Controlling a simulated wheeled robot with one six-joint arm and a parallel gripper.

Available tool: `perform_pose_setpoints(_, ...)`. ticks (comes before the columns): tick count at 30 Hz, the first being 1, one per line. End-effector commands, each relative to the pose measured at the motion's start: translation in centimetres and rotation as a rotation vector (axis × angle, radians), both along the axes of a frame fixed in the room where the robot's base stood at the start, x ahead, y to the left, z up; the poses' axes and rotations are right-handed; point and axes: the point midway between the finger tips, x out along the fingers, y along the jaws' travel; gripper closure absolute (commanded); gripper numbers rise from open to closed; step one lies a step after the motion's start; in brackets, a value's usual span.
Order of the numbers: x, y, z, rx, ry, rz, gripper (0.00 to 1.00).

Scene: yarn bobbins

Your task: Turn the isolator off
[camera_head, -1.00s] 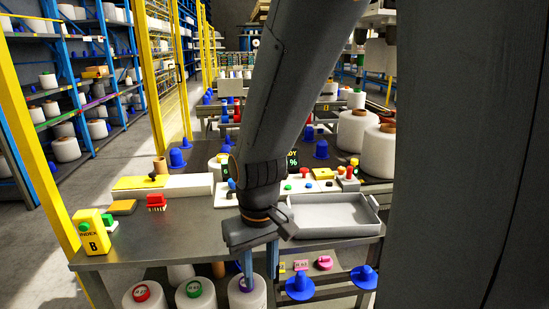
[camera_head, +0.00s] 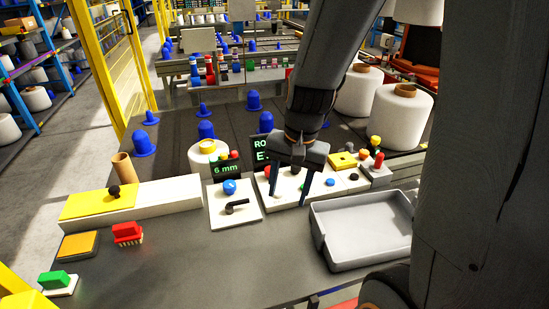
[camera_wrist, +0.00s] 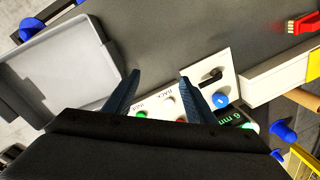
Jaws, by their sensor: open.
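No label reading isolator can be made out. A white plate (camera_head: 222,216) carries a black lever handle (camera_head: 237,207) and a blue knob (camera_head: 229,187), with a "6 mm" display (camera_head: 227,169) behind. The handle also shows in the wrist view (camera_wrist: 211,76). A long white button panel (camera_head: 335,187) is to its right, with a yellow block (camera_head: 343,160) behind. My gripper (camera_head: 287,206) points down over this panel's left part, fingers apart and empty, right of the handle. The wrist view shows both fingers (camera_wrist: 158,76) over the panel; finger contact cannot be told.
A grey tray (camera_head: 362,262) stands at the front right. A white box with a yellow plate (camera_head: 97,201) and black knob is at left. A red brush (camera_head: 127,233) and an orange pad (camera_head: 78,245) lie in front of it. The middle front of the table is clear.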

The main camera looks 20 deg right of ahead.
Motion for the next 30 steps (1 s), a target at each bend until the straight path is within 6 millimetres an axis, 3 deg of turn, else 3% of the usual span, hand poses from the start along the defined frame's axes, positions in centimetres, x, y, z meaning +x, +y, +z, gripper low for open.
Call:
perform_pose_setpoints(6, 9.4, -1.2, 0.5, 0.192, 0.059, -0.859, 0.5)
perform_pose_setpoints(9, 12.9, -2.2, 0.1, 0.273, 0.096, -1.191, 0.5)
perform_pose_setpoints(13, 16.1, -3.3, -0.6, 0.353, 0.139, -1.501, 0.5)
perform_pose_setpoints(19, 18.2, -3.9, -1.5, 0.408, 0.175, -1.703, 0.5)
perform_pose_setpoints(30, 19.5, -2.5, -5.9, 0.408, 0.178, -1.709, 0.5)
